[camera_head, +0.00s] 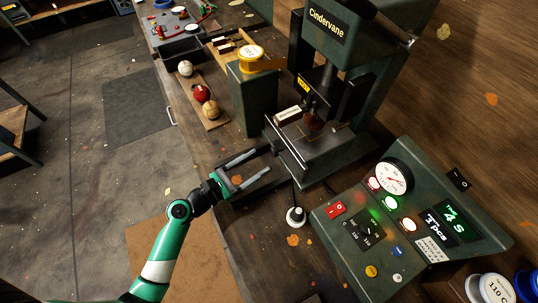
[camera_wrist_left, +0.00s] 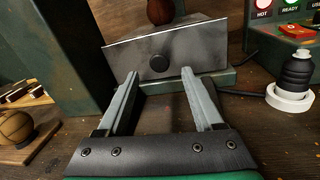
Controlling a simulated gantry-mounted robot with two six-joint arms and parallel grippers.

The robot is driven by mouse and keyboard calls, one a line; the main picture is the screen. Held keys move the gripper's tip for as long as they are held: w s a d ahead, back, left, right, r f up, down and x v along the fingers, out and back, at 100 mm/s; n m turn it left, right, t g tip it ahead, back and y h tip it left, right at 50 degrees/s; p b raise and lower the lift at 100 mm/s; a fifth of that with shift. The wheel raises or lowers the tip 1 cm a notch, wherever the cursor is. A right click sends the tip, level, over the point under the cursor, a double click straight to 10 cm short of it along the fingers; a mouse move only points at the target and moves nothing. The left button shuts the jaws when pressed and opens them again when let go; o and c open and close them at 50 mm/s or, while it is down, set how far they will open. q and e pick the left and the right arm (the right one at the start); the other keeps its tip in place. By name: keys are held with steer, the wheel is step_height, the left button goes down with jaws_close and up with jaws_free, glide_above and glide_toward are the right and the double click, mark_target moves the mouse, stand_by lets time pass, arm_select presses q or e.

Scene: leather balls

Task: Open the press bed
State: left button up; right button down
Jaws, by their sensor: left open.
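The dark green press (camera_head: 370,60), labelled Cindervane, stands at the back of the bench. Its bed (camera_head: 318,158) sits low at the front, under the ram. In the left wrist view the bed shows a grey upright front plate (camera_wrist_left: 205,48) with a dark round knob (camera_wrist_left: 158,63). My left gripper (camera_head: 267,160) is open and empty in front of the plate. In the left wrist view its fingertips (camera_wrist_left: 160,73) point at the plate, one on each side of the knob; contact is not clear. A reddish-brown ball (camera_wrist_left: 160,11) shows behind the plate. My right gripper is not in view.
A control console (camera_head: 430,215) with gauge and lamps stands right of the press. Left of the press are a green box (camera_head: 258,100) and a wooden rack with white, red (camera_head: 201,92) and tan balls.

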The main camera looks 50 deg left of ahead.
mark_target(272, 153)
arm_select(q)
steer(key=w, duration=0.5)
steer(key=shift+w+d, duration=0.2)
steer(key=shift+d, duration=0.05)
jaws_close()
stand_by(1.1)
